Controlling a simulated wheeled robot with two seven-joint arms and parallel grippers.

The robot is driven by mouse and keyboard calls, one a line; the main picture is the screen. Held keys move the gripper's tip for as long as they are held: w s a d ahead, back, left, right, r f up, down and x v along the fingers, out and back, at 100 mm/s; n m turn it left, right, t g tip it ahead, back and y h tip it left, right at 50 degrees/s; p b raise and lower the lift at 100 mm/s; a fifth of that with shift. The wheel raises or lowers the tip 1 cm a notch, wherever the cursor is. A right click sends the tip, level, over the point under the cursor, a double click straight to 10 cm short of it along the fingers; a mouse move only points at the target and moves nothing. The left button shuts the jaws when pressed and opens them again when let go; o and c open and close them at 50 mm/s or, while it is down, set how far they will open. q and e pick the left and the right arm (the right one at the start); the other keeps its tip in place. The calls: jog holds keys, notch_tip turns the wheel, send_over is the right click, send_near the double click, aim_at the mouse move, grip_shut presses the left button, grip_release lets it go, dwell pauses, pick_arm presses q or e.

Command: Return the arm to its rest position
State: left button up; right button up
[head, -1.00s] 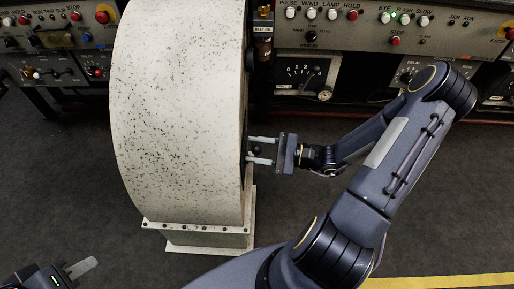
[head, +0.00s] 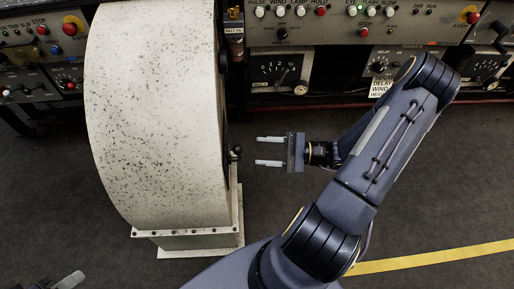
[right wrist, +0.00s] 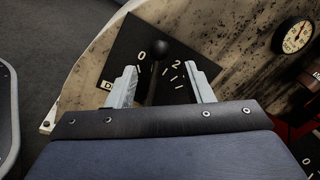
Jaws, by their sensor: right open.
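My right gripper (head: 270,151) is open and empty in the head view, with its fingers pointing left. It is apart from the drum's right side, with a gap of floor between. In the right wrist view my right gripper (right wrist: 163,88) shows its two fingers spread. The lever's knob (head: 237,150) also shows small at the drum's edge in the head view. My left gripper (head: 68,281) shows only partly at the bottom left edge.
A large speckled white drum housing (head: 155,110) stands left of my right arm on a white foot (head: 200,243). Control panels with buttons and gauges (head: 279,69) run along the back. A yellow floor line (head: 430,258) lies at right. Dark floor is free around the gripper.

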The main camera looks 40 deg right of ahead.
dwell(0.5)
jog(key=s+a+r+n+g+h, duration=0.85)
jog(key=a+r+n, duration=0.2)
jog(key=n, duration=0.35)
notch_tip(320, 180, up, 29)
jog(key=s+d+n+t+h+p, duration=0.1)
jog(key=n+t+h+p, duration=0.1)
jog(key=p, duration=2.4)
jog(key=shift+s+d+n+t, duration=0.3)
jog(key=shift+d+n+t, duration=0.05)
jog(key=shift+n, duration=0.05)
dwell(0.3)
